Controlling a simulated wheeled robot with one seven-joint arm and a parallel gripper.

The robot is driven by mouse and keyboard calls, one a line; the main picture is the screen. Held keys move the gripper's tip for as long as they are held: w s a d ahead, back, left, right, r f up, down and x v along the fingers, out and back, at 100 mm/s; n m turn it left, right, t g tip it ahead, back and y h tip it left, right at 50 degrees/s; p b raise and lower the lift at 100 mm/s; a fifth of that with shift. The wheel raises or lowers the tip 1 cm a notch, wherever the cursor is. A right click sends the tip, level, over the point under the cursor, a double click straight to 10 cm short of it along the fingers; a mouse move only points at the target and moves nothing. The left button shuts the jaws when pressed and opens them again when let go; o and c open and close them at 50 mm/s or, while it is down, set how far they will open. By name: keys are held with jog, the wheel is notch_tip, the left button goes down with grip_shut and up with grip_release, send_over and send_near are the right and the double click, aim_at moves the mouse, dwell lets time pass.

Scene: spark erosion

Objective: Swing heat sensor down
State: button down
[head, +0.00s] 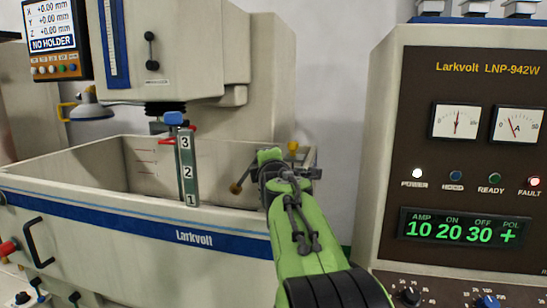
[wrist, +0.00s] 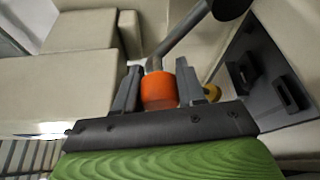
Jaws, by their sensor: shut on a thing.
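The heat sensor shows in the wrist view as a bent grey metal rod with an orange grip (wrist: 159,90) and a dark rounded head at the top right. My gripper (wrist: 157,86) is shut on the orange grip, with one finger on each side. In the head view my gripper (head: 266,170) is at the right end of the tank's rim. A small brownish tip on a thin rod (head: 236,187) sticks out to its left, probably the sensor's end. The orange grip is hidden there by my gripper and arm.
The open work tank (head: 130,225) lies left of my arm. The machine head (head: 205,60) hangs above it, and a numbered level gauge (head: 187,168) stands at its front wall. A brass knob (head: 293,147) sits close behind my gripper. The control cabinet (head: 385,170) stands to the right.

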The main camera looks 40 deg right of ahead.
jog(key=shift+w+a+f+n+g+p, duration=0.15)
jog(key=shift+f+n+g, duration=0.3)
jog(key=shift+f+n, duration=0.45)
jog(key=shift+w+a+f+n+g+p, duration=0.1)
jog(key=shift+w+f+n+g+p, duration=0.1)
jog(key=shift+f+n+g, duration=0.5)
jog(key=shift+w+a+f+n+g+p, duration=0.15)
jog(key=shift+f+n+g, duration=0.1)
jog(key=shift+f+n, duration=0.8)
jog(key=shift+r, duration=0.1)
jog(key=c, duration=0.7)
grip_release()
